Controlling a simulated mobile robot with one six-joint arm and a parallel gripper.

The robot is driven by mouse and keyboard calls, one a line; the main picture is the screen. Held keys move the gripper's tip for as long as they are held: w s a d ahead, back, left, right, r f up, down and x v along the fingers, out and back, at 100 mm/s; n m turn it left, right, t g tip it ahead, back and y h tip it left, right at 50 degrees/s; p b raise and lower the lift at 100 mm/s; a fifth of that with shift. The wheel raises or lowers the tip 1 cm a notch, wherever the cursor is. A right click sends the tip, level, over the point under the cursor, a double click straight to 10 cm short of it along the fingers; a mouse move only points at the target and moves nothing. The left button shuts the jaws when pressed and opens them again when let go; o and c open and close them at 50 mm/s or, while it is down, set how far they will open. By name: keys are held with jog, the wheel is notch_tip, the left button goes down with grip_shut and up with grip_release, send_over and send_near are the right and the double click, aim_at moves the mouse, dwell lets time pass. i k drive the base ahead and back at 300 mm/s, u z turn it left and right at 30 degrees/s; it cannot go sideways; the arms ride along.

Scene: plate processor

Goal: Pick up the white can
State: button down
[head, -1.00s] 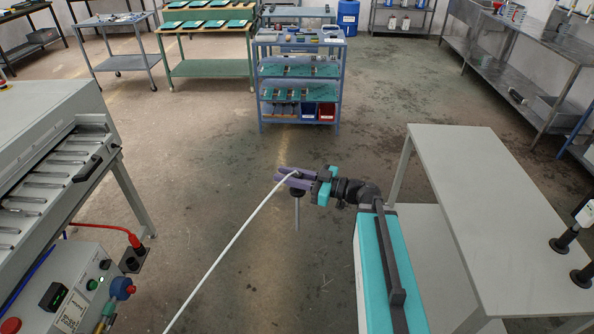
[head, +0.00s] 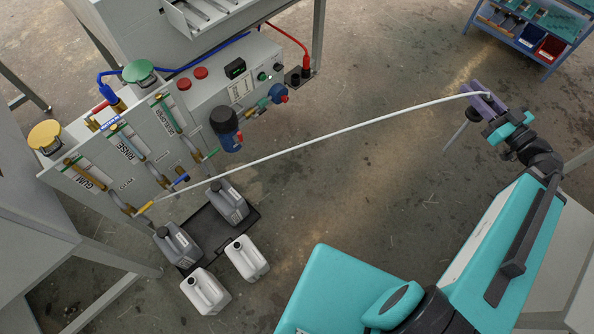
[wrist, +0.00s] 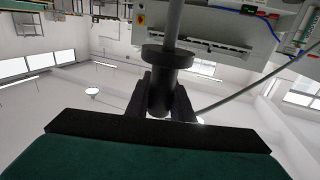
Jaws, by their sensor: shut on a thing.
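Two white cans stand on the floor in the head view: one (head: 206,291) nearer the front, the other (head: 247,258) to its right and farther back. Both have dark caps. My gripper (head: 485,101), with purple fingers, is far to their upper right and well apart from them. It is shut on the black collar of a suction pipe (head: 460,135), whose grey rod hangs down below the fingers. The black collar (wrist: 160,85) shows between the fingers in the wrist view. A long white hose (head: 330,132) runs from the pipe to the processor's lower left.
Two grey cans (head: 228,203) (head: 178,245) stand on a black tray (head: 256,221) behind the white cans. The processor (head: 200,120) with valves and GUM, RINSE and DEVELOPER labels stands behind them. Open floor lies between the cans and my gripper.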

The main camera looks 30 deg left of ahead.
aim_at(208, 295)
jog(key=z, duration=0.15)
jog(key=k, duration=0.35)
jog(key=u, duration=2.5)
jog(key=k, duration=0.35)
jog(key=u, duration=0.1)
